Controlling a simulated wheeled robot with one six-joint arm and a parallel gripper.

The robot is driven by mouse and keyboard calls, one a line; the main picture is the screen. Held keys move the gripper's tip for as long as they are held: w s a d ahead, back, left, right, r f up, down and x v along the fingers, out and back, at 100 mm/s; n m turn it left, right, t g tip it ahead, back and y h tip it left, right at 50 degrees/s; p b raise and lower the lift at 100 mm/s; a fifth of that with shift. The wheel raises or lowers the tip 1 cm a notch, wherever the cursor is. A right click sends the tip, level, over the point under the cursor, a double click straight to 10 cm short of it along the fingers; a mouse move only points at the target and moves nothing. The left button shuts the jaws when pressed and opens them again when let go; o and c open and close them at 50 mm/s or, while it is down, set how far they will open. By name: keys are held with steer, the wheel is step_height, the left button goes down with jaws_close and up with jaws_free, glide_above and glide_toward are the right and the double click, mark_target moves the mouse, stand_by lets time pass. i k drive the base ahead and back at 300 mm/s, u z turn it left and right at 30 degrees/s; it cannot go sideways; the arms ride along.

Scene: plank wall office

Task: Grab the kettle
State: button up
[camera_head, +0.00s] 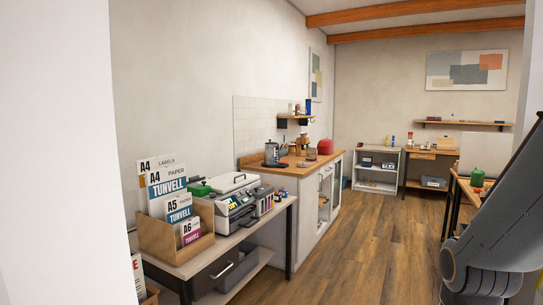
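A wooden-topped counter (254,167) stands along the left wall, well ahead of me. On it is a dark and silver upright vessel (271,152); it may be the kettle, but it is too small to tell. A rounded red object (325,147) sits farther back on the same counter, and I cannot tell what it is. A green object (477,177) stands on the table at right, also unclear. Part of my arm fills the lower right; my gripper is outside the view.
A nearer bench (188,266) at left holds a printer (236,203) and a box of paper packs (176,234). The wooden floor (375,235) between the counter and the right-hand table (462,186) is clear. A low white shelf (376,171) stands at the back.

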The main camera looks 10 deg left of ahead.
mark_target(272, 152)
steer(key=z, duration=0.15)
steer(key=i, duration=6.2)
steer(key=u, duration=2.1)
